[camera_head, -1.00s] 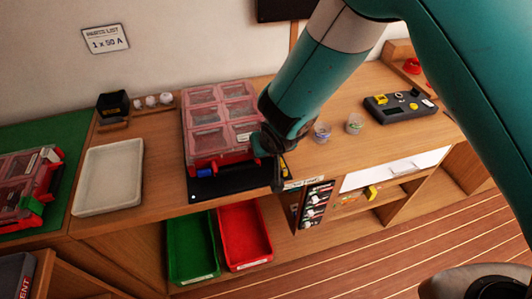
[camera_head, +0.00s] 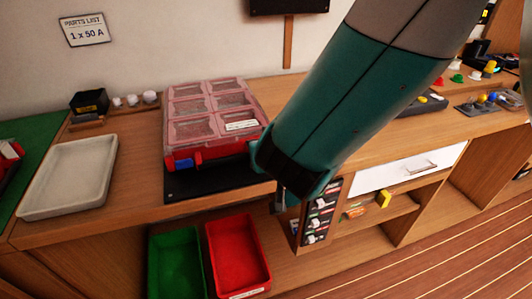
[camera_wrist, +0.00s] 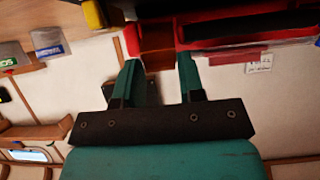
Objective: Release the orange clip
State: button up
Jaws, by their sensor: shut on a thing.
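The red case (camera_head: 212,158) with a clear compartment lid (camera_head: 205,110) stands on a black mat (camera_head: 200,185) on the bench. A blue clip (camera_head: 184,164) shows at its front left. My gripper (camera_head: 280,205) is at the case's front right corner, and my arm hides that part in the head view. Whether the clip is latched cannot be seen.
A pale tray (camera_head: 70,175) lies left of the case. A green bin (camera_head: 177,262) and a red bin (camera_head: 238,252) sit below the bench edge. The wall is close behind the bench.

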dwell(0.4)
jog(key=o, duration=0.9)
jog(key=shift+o, duration=0.2)
jog(key=b+v, duration=0.6)
jog(key=v, duration=1.1)
jog(key=shift+b, duration=0.3)
jog(key=shift+s+d+r, duration=0.1)
jog(key=shift+r, duration=0.05)
